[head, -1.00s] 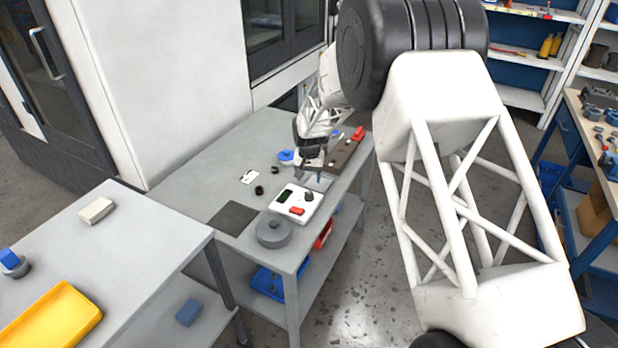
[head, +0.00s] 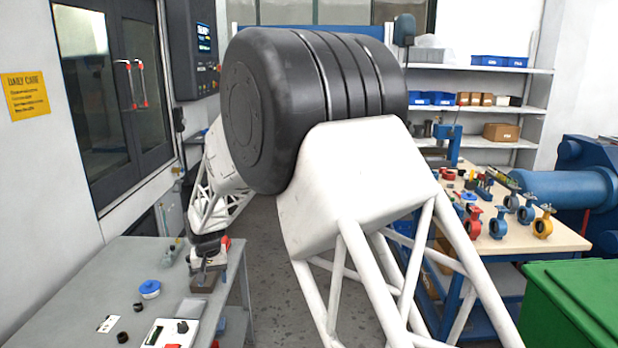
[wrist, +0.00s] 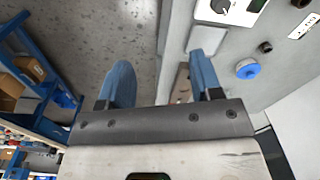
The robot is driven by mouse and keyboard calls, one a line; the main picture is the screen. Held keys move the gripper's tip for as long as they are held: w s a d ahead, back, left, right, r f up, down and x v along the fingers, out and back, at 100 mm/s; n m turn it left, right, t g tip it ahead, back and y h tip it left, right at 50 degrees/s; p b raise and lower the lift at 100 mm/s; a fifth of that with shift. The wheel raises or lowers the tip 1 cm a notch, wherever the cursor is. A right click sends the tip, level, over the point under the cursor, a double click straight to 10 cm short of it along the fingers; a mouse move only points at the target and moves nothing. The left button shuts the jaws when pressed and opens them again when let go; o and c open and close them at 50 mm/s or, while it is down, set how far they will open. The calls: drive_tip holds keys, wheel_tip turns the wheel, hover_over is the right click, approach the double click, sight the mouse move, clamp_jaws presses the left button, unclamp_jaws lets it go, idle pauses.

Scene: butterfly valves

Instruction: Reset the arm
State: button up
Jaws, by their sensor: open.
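My gripper (head: 207,275) is over the right edge of the grey table (head: 75,285), pointing down. In the wrist view its two blue fingers (wrist: 162,75) stand wide apart with nothing held between them. The left finger shows against the floor, the right one against the table edge. Butterfly valves stand on the wooden workbench at the right, well away from my gripper: a red one (head: 473,220), a blue one (head: 498,222) and a yellow one (head: 543,222).
A blue-topped round part (head: 149,288) and a white device (head: 171,333) lie on the grey table near my gripper; the blue part also shows in the wrist view (wrist: 248,68). A green bin (head: 570,300) stands at front right. Open floor separates the tables.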

drive_tip(key=s+d+r+m, duration=0.1)
drive_tip(key=s+d+r, duration=0.45)
drive_tip(key=d, duration=0.45)
drive_tip(key=s+d+r+t, duration=0.1)
drive_tip(key=s+d+r, duration=0.4)
drive_tip(key=d, duration=0.4)
drive_tip(key=s+d+r+m, duration=0.1)
drive_tip(key=s+d+r, duration=0.3)
drive_tip(key=d+r, duration=0.45)
drive_tip(key=s+d, duration=0.6)
drive_tip(key=s, duration=0.3)
drive_tip(key=s+d+m, duration=0.1)
drive_tip(key=s+d, duration=0.5)
drive_tip(key=s, duration=0.3)
drive_tip(key=s+d+t, duration=0.1)
drive_tip(key=s+d, duration=0.6)
drive_tip(key=s, duration=0.3)
drive_tip(key=shift+f+m, duration=0.2)
drive_tip(key=shift+m, duration=0.1)
